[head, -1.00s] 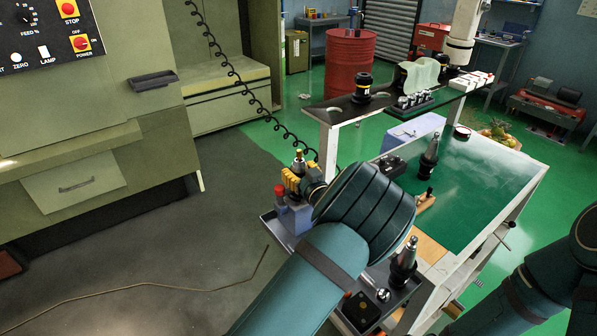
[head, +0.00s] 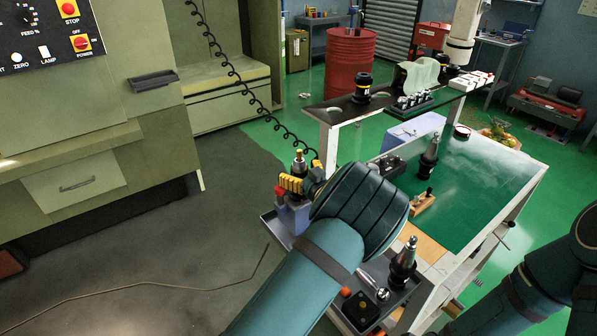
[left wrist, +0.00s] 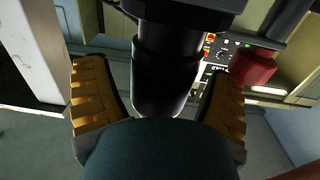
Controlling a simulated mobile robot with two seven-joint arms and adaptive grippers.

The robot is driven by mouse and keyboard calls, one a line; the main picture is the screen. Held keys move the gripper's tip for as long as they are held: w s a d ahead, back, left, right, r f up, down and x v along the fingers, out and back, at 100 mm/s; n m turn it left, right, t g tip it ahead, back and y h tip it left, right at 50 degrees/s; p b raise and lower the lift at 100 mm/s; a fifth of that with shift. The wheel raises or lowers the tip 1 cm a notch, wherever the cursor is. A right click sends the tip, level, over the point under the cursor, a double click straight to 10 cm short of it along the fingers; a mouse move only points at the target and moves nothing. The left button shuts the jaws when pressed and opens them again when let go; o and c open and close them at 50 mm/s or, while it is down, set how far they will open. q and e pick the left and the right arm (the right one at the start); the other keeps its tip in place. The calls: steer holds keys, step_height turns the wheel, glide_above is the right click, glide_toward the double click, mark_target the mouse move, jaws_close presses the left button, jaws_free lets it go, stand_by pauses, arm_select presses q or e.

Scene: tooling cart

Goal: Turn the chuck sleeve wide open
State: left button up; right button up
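My left gripper (head: 302,177) is at the blue-grey holding block (head: 294,214) on the cart's side tray, with its yellow fingers around the chuck. The chuck's brass-coloured tip (head: 299,163) stands up above the fingers, and my fingers and wrist hide most of its body. In the left wrist view, the dark round chuck sleeve (left wrist: 167,75) stands between the two spread fingers of my left gripper (left wrist: 160,105). A narrow gap seems to show on each side of it; contact is not clear. My right arm is at the lower right, with its gripper out of view.
A red knob (head: 280,191) is close beside the fingers. A tapered tool holder (head: 403,262) stands on the near tray. Another holder (head: 429,157) and a wooden piece (head: 423,203) are on the green cart top (head: 480,195). A coiled black cable (head: 262,108) hangs behind the gripper.

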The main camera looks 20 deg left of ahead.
arm_select(q)
steer(key=v, duration=1.2)
stand_by(0.4)
